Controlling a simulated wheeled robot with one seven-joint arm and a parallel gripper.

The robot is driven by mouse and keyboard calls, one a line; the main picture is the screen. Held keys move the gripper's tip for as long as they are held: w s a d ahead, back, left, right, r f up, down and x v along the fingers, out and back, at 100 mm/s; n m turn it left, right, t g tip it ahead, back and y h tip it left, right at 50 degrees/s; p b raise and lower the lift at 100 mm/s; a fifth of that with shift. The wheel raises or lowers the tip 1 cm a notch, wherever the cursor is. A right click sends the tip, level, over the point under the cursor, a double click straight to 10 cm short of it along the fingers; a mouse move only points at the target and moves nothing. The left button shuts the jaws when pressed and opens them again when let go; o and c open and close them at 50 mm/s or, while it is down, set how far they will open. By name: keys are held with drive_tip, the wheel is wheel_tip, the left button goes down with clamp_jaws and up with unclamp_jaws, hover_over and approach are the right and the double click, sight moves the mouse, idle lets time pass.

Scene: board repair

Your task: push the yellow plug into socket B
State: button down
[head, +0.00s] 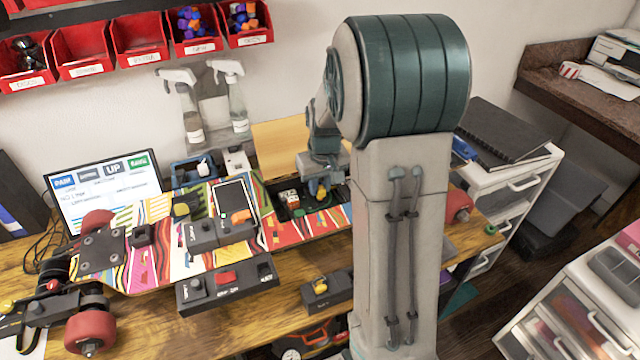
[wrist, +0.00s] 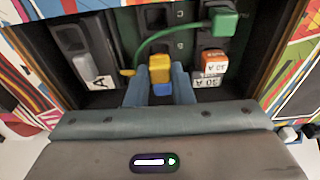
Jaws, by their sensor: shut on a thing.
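My gripper (wrist: 160,78) is shut on the yellow plug (wrist: 159,66), with one grey-blue finger on each side of it. A blue part shows just below the plug, between the fingers. The plug is over a dark recess in the striped board. I cannot tell whether the plug touches or enters a socket. In the head view my gripper (head: 318,190) reaches down into the recess, and my arm hides part of the board.
A green plug (wrist: 222,21) with a green cable sits at the recess's upper right. An orange-and-white block (wrist: 213,64) is below it. A grey switch labelled A (wrist: 84,66) is at the left. A phone (head: 233,199) and black modules lie on the board (head: 160,212).

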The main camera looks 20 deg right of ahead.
drive_tip(key=shift+f+b, duration=0.85)
drive_tip(key=shift+f, duration=0.2)
idle(1.4)
drive_tip(key=c, duration=0.9)
unclamp_jaws()
drive_tip(key=shift+r, duration=0.15)
drive_tip(key=shift+r+p, duration=1.1)
drive_tip(key=shift+r, duration=0.3)
drive_tip(key=shift+r, duration=0.1)
drive_tip(key=shift+r+p, duration=2.1)
drive_tip(key=shift+r, duration=0.8)
